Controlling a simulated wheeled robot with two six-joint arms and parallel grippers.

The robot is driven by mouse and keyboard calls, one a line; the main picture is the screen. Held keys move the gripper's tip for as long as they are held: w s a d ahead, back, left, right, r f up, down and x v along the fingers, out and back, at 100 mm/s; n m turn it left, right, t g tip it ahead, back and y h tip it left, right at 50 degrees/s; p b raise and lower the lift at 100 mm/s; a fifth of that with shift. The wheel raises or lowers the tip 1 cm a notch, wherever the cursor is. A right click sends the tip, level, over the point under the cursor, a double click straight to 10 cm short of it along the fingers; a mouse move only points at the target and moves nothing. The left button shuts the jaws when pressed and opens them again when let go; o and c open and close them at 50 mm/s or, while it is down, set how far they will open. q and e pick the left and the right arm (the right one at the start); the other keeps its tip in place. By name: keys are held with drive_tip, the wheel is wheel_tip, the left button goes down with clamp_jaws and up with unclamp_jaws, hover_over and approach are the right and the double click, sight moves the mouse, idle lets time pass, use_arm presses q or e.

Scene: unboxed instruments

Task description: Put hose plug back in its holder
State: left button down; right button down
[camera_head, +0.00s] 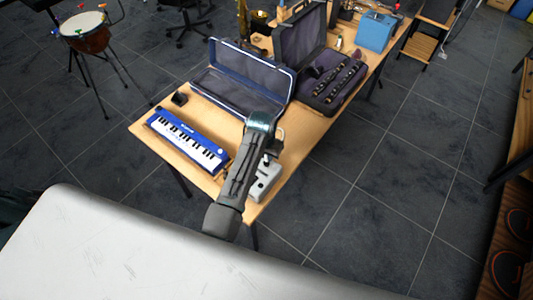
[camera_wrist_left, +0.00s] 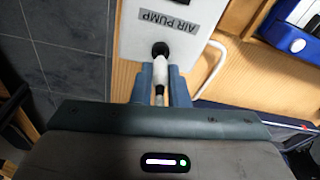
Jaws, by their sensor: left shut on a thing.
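The white air pump (camera_head: 266,183) stands on the table near its front corner. In the left wrist view its face (camera_wrist_left: 195,40) carries an "AIR PUMP" label. My left gripper (camera_wrist_left: 161,82) is shut on the white hose plug (camera_wrist_left: 159,70), which lies between its fingers. The plug's far end meets a round black fitting (camera_wrist_left: 160,48) on the pump; I cannot tell how deep it sits. In the head view my left gripper (camera_head: 268,158) is beside the pump, and the plug is too small to make out. A white hose (camera_wrist_left: 216,68) curves off the pump's right side.
A blue keyboard (camera_head: 187,142) lies left of the pump. An open blue-edged case (camera_head: 240,95) and a black case with instrument parts (camera_head: 330,85) stand farther back. The table's edge is close to the pump.

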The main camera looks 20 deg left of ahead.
use_arm(q)
drive_tip(key=shift+f, duration=0.65)
drive_tip(key=shift+f+b, duration=0.3)
drive_tip(key=shift+b, duration=0.05)
drive_tip(key=c, duration=1.3)
unclamp_jaws()
drive_tip(key=shift+c, duration=0.2)
